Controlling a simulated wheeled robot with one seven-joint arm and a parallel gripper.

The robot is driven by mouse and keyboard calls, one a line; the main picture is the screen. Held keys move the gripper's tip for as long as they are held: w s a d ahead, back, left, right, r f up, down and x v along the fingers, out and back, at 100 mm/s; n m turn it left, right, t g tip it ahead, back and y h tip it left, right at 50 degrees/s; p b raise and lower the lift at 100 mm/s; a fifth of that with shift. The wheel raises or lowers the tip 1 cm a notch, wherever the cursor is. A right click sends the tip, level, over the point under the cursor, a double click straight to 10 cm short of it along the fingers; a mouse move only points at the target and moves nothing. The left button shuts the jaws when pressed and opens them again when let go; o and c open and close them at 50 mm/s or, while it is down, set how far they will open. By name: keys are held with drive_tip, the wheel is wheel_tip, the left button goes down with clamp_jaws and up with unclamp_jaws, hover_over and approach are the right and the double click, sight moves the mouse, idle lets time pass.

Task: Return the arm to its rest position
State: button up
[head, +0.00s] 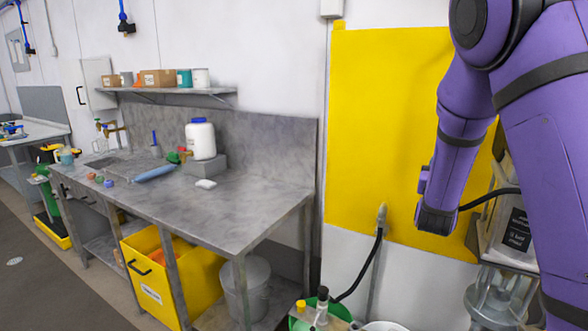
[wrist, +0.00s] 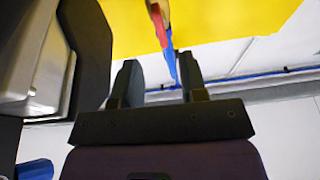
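My purple arm reaches down from the top right in the head view, with its wrist end in front of the yellow wall panel (head: 385,120). My gripper's fingertips cannot be made out in the head view. In the wrist view my gripper (wrist: 158,78) has its two dark fingers apart, with an empty gap between them. A thin red and blue thing (wrist: 161,30) shows above and behind the right finger. I cannot tell what it is or how far off it is, but it does not look gripped.
A dark-framed pale unit (wrist: 45,70) is close on the left in the wrist view. Equipment with a label (head: 515,235) stands behind my arm at the right. A steel bench (head: 230,215) with a white jar (head: 201,140) stands left. A black hose (head: 368,268) hangs below the panel.

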drive_tip(key=s+a+r+n+g+y, duration=0.2)
drive_tip(key=s+a+r+g+y, duration=0.1)
drive_tip(key=s+a+y, duration=0.3)
drive_tip(key=s+a+r+n+g+y, duration=0.1)
drive_tip(key=s+a+r+g+y, duration=0.2)
drive_tip(key=s+y, duration=0.35)
drive_tip(key=s+a+n+g, duration=0.2)
drive_tip(key=s+g, duration=0.1)
drive_tip(key=s, duration=0.8)
drive_tip(key=s+a+n+g, duration=0.1)
drive_tip(key=s+g, duration=0.2)
drive_tip(key=s, duration=0.9)
drive_tip(key=shift+a+f+n+h, duration=0.2)
drive_tip(key=shift+a+n+h, duration=0.15)
drive_tip(key=shift+a+n, duration=0.05)
